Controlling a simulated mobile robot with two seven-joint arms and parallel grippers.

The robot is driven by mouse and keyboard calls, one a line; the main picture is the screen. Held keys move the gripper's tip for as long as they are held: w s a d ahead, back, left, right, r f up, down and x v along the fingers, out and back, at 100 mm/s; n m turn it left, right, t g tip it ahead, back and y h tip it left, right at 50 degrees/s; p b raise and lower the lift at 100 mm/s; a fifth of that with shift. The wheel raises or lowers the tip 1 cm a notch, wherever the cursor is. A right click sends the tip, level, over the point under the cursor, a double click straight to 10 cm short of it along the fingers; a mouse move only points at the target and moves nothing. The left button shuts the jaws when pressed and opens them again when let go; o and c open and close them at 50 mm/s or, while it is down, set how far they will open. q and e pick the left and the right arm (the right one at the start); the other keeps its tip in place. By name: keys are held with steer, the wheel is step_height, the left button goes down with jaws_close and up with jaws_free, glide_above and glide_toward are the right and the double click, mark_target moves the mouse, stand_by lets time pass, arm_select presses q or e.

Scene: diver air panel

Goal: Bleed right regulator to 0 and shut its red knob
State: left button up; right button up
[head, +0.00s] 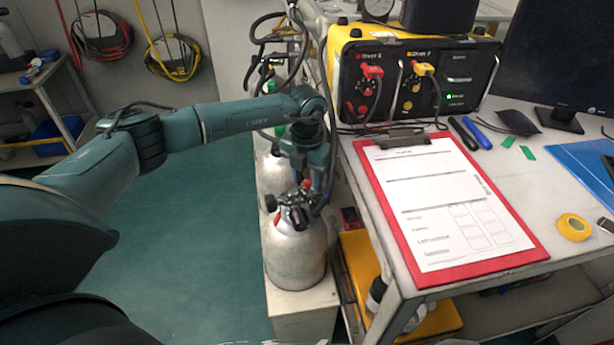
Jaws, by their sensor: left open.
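My left gripper (311,188) points down, open, right over the valve of the near silver cylinder (296,256). That valve carries a regulator (293,212) with red parts and a black side knob (271,203). My gripper and wrist cover part of it, and I cannot tell whether the fingers touch it. A second cylinder (272,172) stands behind, partly hidden by my arm, with a green part (270,86) above it. No gauge reading on the cylinders is legible. My right gripper is not in view.
A black and yellow diver air panel (412,82) with red and yellow knobs stands on the table to the right. A red clipboard (518,262) lies near the table's left edge, close to my wrist. Hoses (262,38) hang behind. Green floor (190,240) is clear at left.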

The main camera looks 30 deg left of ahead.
arm_select(q)
steer(key=shift+c, duration=0.5)
jaws_close()
